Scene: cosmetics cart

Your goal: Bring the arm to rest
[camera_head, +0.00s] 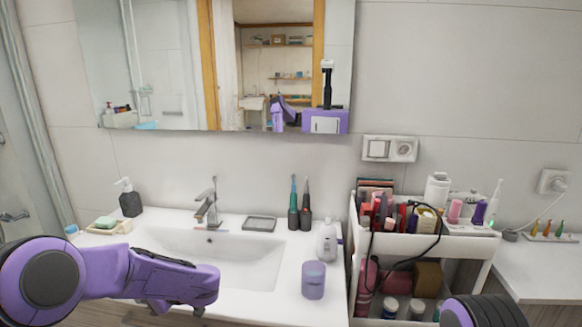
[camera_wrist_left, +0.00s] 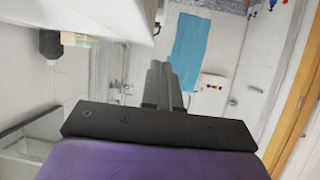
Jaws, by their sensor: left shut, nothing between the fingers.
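My left arm (camera_head: 150,275) reaches in from the left in the head view, bent across the front of the sink. Its gripper is mostly hidden there. In the left wrist view my left gripper (camera_wrist_left: 161,72) has its two dark fingers together, with nothing between them. Only a purple and black part of my right arm (camera_head: 483,312) shows at the bottom right of the head view. My right gripper is out of view.
The white sink (camera_head: 275,280) lies under and beyond the left arm. A purple cup (camera_head: 313,280) stands on the counter right of it. A crowded white cosmetics cart (camera_head: 480,245) stands on the right. A dark soap dispenser (camera_head: 130,203) stands at the back left.

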